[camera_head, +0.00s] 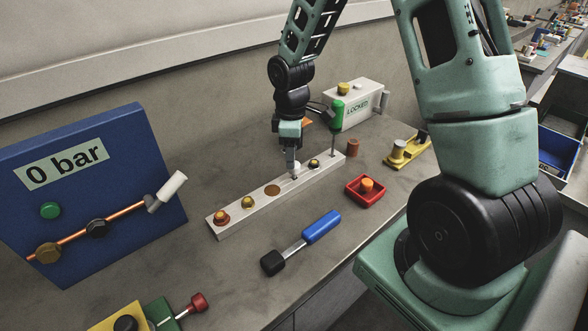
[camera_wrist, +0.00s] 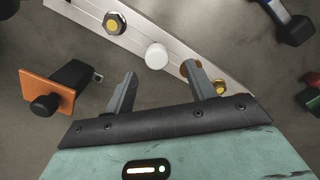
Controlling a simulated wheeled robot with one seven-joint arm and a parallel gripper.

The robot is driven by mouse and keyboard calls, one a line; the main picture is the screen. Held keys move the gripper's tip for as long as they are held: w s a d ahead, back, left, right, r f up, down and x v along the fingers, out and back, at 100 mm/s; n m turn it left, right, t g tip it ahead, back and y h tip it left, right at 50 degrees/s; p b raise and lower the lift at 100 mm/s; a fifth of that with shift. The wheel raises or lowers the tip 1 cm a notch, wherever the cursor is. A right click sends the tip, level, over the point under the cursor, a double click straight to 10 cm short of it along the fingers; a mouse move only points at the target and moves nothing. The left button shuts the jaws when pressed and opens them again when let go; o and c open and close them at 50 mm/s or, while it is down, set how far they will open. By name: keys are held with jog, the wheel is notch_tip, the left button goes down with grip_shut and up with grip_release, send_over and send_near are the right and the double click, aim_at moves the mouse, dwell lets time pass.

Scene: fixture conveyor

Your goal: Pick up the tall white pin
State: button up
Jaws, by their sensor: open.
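The white pin shows in the wrist view as a round white top (camera_wrist: 156,56) on a pale rail (camera_wrist: 200,48). In the wrist view my gripper (camera_wrist: 161,74) is open, with one finger to each side and the white top just beyond the fingertips. Nothing is held. I cannot tell whether the fingers touch the pin, and its height is hidden.
The rail also bears several nuts and round pieces, and a green-handled driver (camera_head: 336,114) upright at its far end. A white box (camera_head: 357,104) stands behind. A red tray (camera_head: 365,191) and a blue-handled tool (camera_head: 321,227) lie in front. A blue gauge panel (camera_head: 120,150) stands left.

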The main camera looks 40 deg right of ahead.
aim_at(294, 175)
jog(key=shift+s+d+f+p, duration=0.1)
jog(key=shift+f+p, duration=0.1)
jog(key=shift+f, duration=0.7)
jog(key=shift+w+d+f+p, duration=0.1)
jog(key=shift+d+f+p, duration=0.1)
jog(key=shift+f, duration=0.65)
jog(key=shift+s+d+f+p, duration=0.1)
jog(key=shift+f+p, duration=0.1)
jog(key=shift+f, duration=0.7)
jog(key=shift+c, duration=0.3)
